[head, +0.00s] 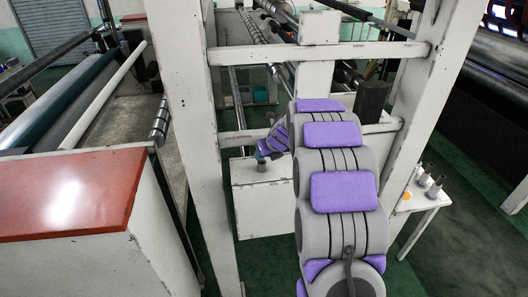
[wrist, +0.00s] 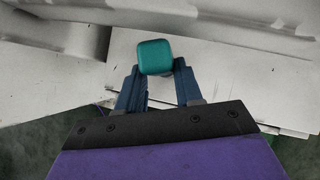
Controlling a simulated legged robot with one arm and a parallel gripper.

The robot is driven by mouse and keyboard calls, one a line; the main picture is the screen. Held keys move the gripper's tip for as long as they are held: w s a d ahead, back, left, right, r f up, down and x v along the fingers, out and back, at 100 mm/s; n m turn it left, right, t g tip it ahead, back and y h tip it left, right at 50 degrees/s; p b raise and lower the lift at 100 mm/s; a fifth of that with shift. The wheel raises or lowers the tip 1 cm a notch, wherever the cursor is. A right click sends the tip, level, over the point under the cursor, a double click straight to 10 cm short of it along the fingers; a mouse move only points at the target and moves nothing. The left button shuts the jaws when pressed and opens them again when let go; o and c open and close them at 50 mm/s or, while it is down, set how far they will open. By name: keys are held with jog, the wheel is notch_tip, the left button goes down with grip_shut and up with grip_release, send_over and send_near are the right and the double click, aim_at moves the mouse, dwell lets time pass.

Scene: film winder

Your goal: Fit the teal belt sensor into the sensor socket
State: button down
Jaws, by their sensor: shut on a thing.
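The teal belt sensor (wrist: 155,57) is a small block with rounded edges, held between the tips of two dark blue fingers in the wrist view. My gripper (wrist: 158,70) is shut on it, over pale machine surfaces. In the head view my arm reaches forward and bends left. My gripper (head: 264,150) shows small and partly hidden there, just above a short grey cylinder (head: 261,165) on a white box (head: 262,205). I cannot tell whether that cylinder is the sensor socket. No socket opening is clear in the wrist view.
White frame posts (head: 190,120) and a crossbar (head: 320,53) stand around my arm. A red-topped cabinet (head: 70,195) is at left. A small white table (head: 418,212) at right bears grey cylinders (head: 434,187) and an orange item (head: 407,195). Rollers (head: 105,95) lie at left.

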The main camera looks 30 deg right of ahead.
jog(key=shift+f, duration=0.85)
jog(key=c, duration=0.7)
grip_release()
jog(key=shift+o, duration=0.2)
jog(key=b+v, duration=0.2)
jog(key=v, duration=1.5)
jog(key=shift+r, duration=0.15)
